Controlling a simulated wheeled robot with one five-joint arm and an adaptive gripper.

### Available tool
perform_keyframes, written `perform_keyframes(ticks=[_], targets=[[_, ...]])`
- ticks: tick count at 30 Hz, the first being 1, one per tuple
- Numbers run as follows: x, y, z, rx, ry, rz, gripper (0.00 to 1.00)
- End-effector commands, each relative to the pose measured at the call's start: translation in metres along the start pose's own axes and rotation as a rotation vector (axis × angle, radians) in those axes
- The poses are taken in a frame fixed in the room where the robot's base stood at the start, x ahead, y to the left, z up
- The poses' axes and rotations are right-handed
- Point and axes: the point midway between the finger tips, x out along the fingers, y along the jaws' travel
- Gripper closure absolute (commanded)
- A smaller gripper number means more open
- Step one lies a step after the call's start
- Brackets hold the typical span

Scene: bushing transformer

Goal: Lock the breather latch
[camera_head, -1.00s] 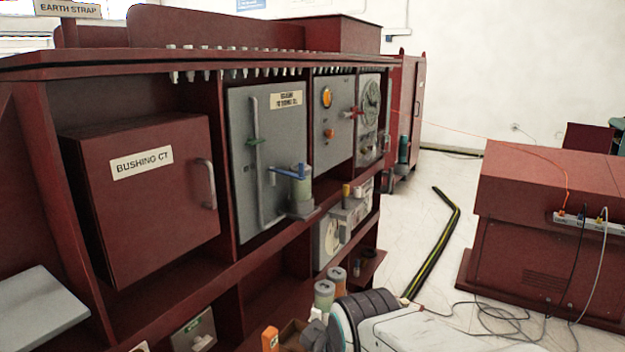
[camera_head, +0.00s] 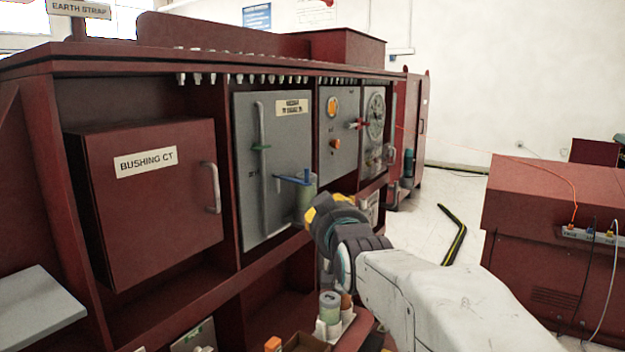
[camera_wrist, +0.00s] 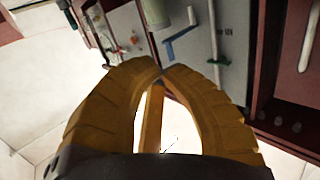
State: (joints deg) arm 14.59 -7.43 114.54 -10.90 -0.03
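A grey panel (camera_head: 244,206) in the red cabinet carries a white label too blurred to read. On it are a vertical grey pipe with a green handle (camera_head: 261,147), a blue lever (camera_head: 293,180) and a greenish canister (camera_head: 306,196). The blue lever lies roughly level, its right end at the canister's top. It also shows in the wrist view (camera_wrist: 181,38). I cannot tell which part is the latch. My gripper (camera_head: 312,212), with yellow fingers, is in front of the canister's lower part. In the wrist view its fingertips (camera_wrist: 161,72) meet, with nothing between them, apart from the lever.
A closed BUSHING CT box (camera_head: 150,215) with a handle stands left of the panel. A panel with orange knobs (camera_head: 338,135) is to the right. Cups (camera_head: 330,306) stand on a lower shelf.

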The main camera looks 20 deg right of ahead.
Motion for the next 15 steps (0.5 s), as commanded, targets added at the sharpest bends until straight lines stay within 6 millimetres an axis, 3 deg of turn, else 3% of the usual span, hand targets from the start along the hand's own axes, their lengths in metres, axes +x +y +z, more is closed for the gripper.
perform_keyframes(ticks=[6, 15], targets=[[0.0, 0.0, -0.025, 0.001, 0.092, 0.001, 1.0], [0.0, 0.0, -0.03, 0.001, 0.111, 0.001, 1.0]])
